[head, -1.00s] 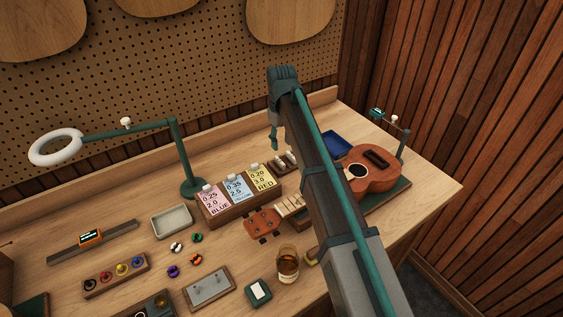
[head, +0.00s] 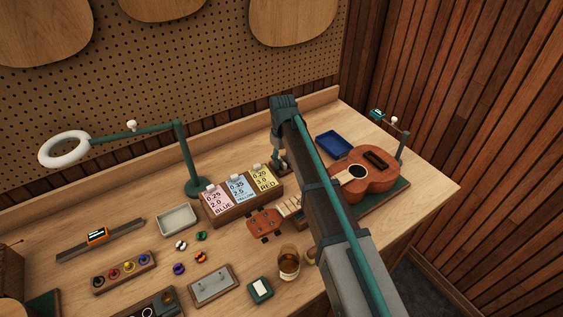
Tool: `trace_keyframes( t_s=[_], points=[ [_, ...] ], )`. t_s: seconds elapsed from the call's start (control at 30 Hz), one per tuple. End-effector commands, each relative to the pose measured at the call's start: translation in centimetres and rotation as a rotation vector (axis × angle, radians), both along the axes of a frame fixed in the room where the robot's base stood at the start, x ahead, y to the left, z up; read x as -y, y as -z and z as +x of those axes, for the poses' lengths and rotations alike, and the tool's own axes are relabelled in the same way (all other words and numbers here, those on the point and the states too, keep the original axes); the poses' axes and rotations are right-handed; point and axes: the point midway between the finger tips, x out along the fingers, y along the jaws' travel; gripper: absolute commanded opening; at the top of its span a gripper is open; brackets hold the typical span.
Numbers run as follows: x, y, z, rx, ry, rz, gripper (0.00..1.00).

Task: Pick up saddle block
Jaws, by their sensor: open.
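My gripper (head: 279,161) is open and points down behind the right end of the card stand. It is at, or just above, a small dark wooden rack (head: 287,170). In the earlier frame this rack shows several pale little blocks, which look like the saddle blocks. Now my gripper and arm hide most of the rack. I cannot tell whether the fingers touch a block or are around one.
The card stand (head: 246,205) with pink, blue and yellow cards is just left of my gripper. A ukulele (head: 365,181) and blue tray (head: 334,145) lie to the right. A lamp post (head: 188,160) rises at the left. A glass (head: 289,263) stands in front.

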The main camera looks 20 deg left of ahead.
Motion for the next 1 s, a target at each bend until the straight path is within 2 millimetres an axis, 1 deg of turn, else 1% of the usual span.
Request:
trace_keyframes(
  t_s=[0.07, 0.17, 0.3, 0.33, 0.77, 0.87, 1.0],
  points=[
    [0.0, 0.0, 0.0, 0.0, 0.0, 0.0, 0.42],
    [0.0, 0.0, 0.0, 0.0, 0.0, 0.0, 0.27],
    [0.0, 0.0, 0.0, 0.0, 0.0, 0.0, 0.03],
    [0.0, 0.0, 0.0, 0.0, 0.0, 0.0, 0.0],
    [0.0, -0.3, 0.0, 0.0, 0.0, 0.0, 0.0],
    [0.0, -0.7, 0.0, 0.0, 0.0, 0.0, 0.0],
    [-0.1, -2.0, 0.1, 0.002, 0.0, 0.001, 0.0]
  ],
)
